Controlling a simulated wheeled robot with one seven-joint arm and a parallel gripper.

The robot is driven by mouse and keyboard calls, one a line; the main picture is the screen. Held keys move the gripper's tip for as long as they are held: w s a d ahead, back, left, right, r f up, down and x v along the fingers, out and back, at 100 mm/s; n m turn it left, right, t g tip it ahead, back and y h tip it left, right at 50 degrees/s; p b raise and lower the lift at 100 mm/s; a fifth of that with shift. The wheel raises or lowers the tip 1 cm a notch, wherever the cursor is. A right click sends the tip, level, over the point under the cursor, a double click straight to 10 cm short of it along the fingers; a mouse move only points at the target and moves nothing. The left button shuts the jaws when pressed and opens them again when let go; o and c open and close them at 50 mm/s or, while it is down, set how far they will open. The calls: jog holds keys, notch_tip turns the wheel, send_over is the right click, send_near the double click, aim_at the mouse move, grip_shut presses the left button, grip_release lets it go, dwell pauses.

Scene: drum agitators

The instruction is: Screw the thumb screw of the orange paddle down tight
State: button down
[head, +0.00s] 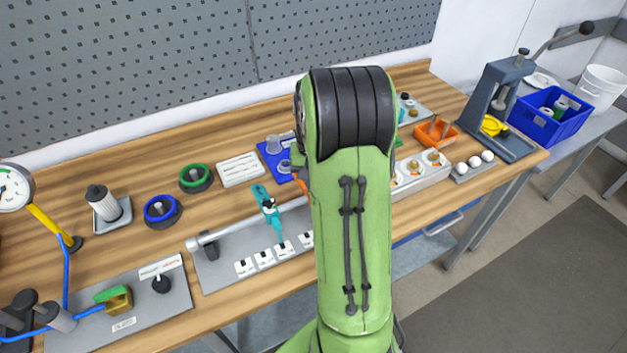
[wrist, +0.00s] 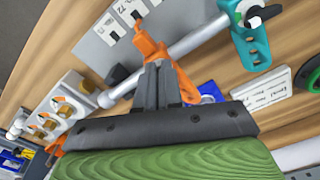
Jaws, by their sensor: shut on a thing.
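The orange paddle (wrist: 148,44) sits on the grey shaft (wrist: 195,38) in the wrist view, its narrow end at the white numbered cards. My gripper (wrist: 160,68) is at its hub, fingers close together. It is shut at the place of the thumb screw, which the fingers hide. I cannot see how far down the screw is. In the head view my arm hides the gripper and nearly all of the orange paddle. The teal paddle (wrist: 249,42) is on the same shaft, with a dark thumb screw (wrist: 264,16); it also shows in the head view (head: 266,208).
White cards (head: 264,259) line the grey base plate (head: 222,268) below the shaft. A block with brass knobs (wrist: 58,108) is beside the shaft end. Blue and green rings stand left.

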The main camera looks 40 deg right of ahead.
jog(key=shift+w+d+r, duration=0.1)
jog(key=shift+w+r, duration=0.05)
jog(key=c, duration=1.3)
grip_release()
notch_tip(320, 180, up, 16)
jog(key=p, duration=0.3)
jog(key=shift+f, duration=0.2)
